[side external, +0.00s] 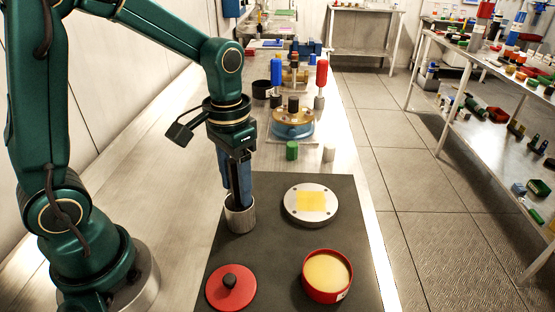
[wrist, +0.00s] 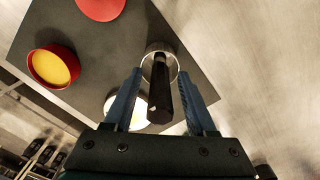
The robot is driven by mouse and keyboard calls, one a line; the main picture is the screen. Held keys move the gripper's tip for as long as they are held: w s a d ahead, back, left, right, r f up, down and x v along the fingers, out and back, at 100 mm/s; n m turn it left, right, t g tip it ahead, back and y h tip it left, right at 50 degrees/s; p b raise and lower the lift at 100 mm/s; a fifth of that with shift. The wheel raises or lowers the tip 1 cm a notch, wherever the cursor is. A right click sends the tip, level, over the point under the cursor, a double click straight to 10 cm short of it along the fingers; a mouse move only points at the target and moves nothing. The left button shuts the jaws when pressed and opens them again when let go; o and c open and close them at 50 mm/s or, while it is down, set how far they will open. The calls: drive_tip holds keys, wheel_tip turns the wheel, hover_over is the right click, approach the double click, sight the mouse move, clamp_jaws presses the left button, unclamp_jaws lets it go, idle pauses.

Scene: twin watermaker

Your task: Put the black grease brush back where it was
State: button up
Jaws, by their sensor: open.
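The black grease brush (wrist: 160,95) stands in a metal cup (side external: 240,220), with its dark handle pointing up toward the wrist camera. The cup's rim also shows around the brush in the wrist view (wrist: 174,65). My gripper (side external: 238,192) is open and points down just above the cup. In the wrist view its two blue fingers (wrist: 160,92) are on either side of the handle, with gaps visible. The brush's lower end is hidden inside the cup. A red pot of yellow grease (side external: 327,277) stands open on the dark mat (side external: 270,265).
A red lid with a black knob (side external: 231,287) lies at the mat's front left. A round metal plate with a yellow patch (side external: 311,203) lies right of the cup. A green cap (side external: 291,150), a pale cylinder (side external: 329,153) and a brass-topped device (side external: 293,122) stand behind the mat.

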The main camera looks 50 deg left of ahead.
wheel_tip(320, 180, up, 12)
drive_tip(key=shift+f, duration=0.15)
drive_tip(key=shift+s+r, duration=0.15)
drive_tip(key=shift+r, duration=0.15)
drive_tip(key=s+d+f+t, duration=0.2)
drive_tip(key=s+f+t, duration=0.2)
drive_tip(key=s, duration=0.3)
drive_tip(key=shift+s+f+t, duration=0.25)
drive_tip(key=shift+s+t, duration=0.15)
drive_tip(key=shift+t, duration=0.4)
